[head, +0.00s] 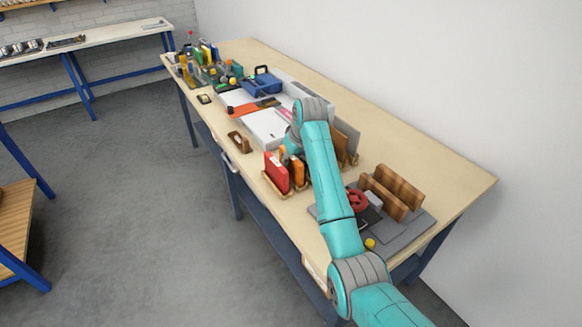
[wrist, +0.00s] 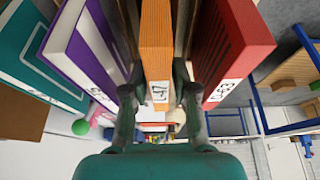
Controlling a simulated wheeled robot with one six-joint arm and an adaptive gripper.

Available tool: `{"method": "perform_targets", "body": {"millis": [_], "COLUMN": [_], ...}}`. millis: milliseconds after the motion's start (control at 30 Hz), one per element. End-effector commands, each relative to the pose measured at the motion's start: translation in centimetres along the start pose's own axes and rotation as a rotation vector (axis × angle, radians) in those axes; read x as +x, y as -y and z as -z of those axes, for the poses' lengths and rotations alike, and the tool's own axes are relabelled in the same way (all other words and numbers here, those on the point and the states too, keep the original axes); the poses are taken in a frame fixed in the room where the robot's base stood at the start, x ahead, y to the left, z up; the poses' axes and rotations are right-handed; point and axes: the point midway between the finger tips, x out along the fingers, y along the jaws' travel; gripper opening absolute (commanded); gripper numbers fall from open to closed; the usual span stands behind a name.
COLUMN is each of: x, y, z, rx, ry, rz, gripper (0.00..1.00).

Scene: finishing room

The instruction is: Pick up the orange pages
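The orange pages (wrist: 156,42), an orange upright block like a book with a white label on its near end, stand in the middle of the wrist view. The fingers of my gripper (wrist: 158,92) lie on either side of them, close to both faces. Whether the fingers press on them or a thin gap remains is unclear. In the head view the orange pages (head: 297,166) stand beside the red book, partly hidden by my arm, with my gripper over them. Their far end is hidden.
A red book (head: 276,172) stands just left of the orange pages in the head view; it also shows close by in the wrist view (wrist: 232,50). Purple-and-white (wrist: 85,45) and teal (wrist: 35,48) books stand on the other side. Wooden blocks (head: 392,190) stand at the table's near end.

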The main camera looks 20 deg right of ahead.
Motion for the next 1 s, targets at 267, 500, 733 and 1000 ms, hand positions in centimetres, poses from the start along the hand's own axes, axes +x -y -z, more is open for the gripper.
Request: {"method": "perform_targets", "body": {"millis": [267,500,733,1000], "x": [0.0,-0.7,-4.3,-8.4], "y": [0.0,0.0,0.0,0.0], "z": [0.0,0.3,1.9,3.6], "rx": [0.0,0.0,-0.001,0.0], "ry": [-0.001,-0.003,-0.005,-0.003], "rz": [0.0,-0.001,-0.001,0.0], "gripper": [0.0,0.0,0.0,0.0]}}
